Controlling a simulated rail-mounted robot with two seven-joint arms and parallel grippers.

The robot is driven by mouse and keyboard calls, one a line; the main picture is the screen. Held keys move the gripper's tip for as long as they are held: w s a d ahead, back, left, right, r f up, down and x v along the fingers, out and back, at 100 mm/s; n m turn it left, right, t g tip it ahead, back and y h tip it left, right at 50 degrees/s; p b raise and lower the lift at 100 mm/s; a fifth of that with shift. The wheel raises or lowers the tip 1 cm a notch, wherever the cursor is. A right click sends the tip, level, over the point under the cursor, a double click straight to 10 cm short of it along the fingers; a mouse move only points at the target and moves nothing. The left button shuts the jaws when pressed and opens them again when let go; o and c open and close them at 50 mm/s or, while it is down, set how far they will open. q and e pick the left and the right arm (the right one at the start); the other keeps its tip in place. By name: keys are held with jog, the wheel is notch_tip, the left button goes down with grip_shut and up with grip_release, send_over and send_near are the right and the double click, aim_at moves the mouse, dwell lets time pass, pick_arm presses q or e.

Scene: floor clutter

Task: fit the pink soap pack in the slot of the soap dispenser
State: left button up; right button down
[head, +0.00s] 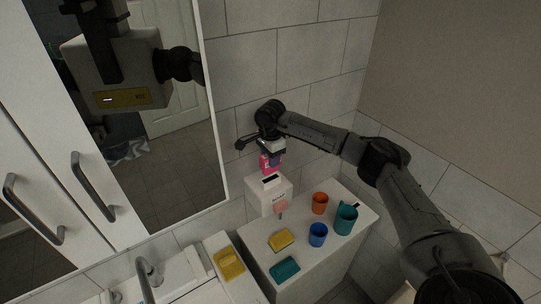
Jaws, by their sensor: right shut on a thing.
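The pink soap pack (265,166) is in the jaws of my right gripper (272,152), above the soap dispenser. The soap dispenser (267,196) is a white box at the back left of the white counter, by the tiled wall. Its dark slot (271,179) is on the top, just below the pack. A gap between pack and slot is too small to tell. A pink part (280,206) shows on the dispenser's front. My left gripper is not in view.
Orange (320,203), blue (317,235) and teal (346,220) cups stand on the counter to the right. A yellow sponge-like block (281,240) and a teal one (285,269) lie in front. A mirror cabinet (170,150) is at left, near a tap (146,275).

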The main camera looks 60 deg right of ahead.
aim_at(271, 172)
jog(key=shift+f+b, duration=0.35)
jog(key=shift+f, duration=0.55)
dwell(0.8)
jog(key=shift+p, duration=0.3)
dwell(0.5)
jog(key=shift+f, duration=0.2)
jog(key=shift+f+b, duration=0.5)
jog(key=shift+f, duration=0.4)
jog(key=shift+f+b, duration=0.55)
jog(key=shift+f, duration=0.4)
